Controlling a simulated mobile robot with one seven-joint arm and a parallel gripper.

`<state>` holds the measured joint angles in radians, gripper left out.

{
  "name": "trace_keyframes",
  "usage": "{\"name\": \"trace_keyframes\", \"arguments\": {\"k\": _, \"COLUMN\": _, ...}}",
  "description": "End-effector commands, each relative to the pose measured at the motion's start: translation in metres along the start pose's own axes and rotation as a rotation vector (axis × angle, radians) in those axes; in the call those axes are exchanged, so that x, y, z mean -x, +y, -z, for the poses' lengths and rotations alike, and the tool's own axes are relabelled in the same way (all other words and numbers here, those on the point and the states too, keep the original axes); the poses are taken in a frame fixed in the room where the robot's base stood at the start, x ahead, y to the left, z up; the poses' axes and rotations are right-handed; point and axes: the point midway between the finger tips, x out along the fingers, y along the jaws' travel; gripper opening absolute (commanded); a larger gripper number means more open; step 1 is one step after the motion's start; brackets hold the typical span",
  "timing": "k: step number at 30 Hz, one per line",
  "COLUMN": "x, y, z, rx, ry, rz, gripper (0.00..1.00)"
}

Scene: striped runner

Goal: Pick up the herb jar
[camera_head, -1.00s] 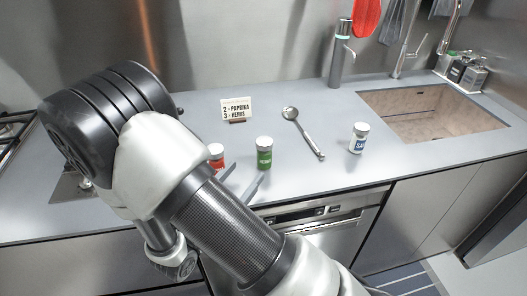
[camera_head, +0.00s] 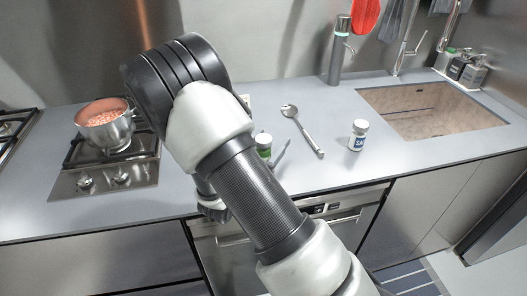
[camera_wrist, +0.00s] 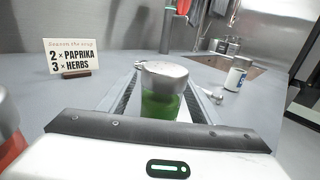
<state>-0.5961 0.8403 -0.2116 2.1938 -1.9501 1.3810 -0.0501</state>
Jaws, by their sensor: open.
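The herb jar (camera_head: 264,141), green with a silver lid, stands upright on the grey counter, partly hidden behind my arm in the head view. In the wrist view the herb jar (camera_wrist: 162,92) is close ahead, and its lower part is hidden by my gripper's body. My gripper (camera_wrist: 165,85) is open, with one finger on each side of the jar. In the head view only one finger tip (camera_head: 283,150) shows, just right of the jar. I cannot tell whether either finger touches the jar.
A red jar (camera_wrist: 8,130) stands close on the left. A recipe card (camera_wrist: 73,57) stands behind. A pot (camera_head: 106,124) is on the hob, and a sink (camera_head: 430,108) is at the right.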

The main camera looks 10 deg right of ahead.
Motion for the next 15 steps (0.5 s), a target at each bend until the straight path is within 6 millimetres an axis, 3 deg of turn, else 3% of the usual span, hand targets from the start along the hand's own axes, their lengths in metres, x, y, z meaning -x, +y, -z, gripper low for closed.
{"name": "trace_keyframes", "arguments": {"k": 7, "x": -0.0025, "y": -0.0001, "z": 0.0002, "rx": 0.001, "ry": 0.000, "rz": 0.000, "gripper": 0.58}}
{"name": "trace_keyframes", "arguments": {"k": 15, "x": -0.0022, "y": 0.0000, "z": 0.0001, "rx": 0.001, "ry": 0.000, "rz": 0.000, "gripper": 0.15}}
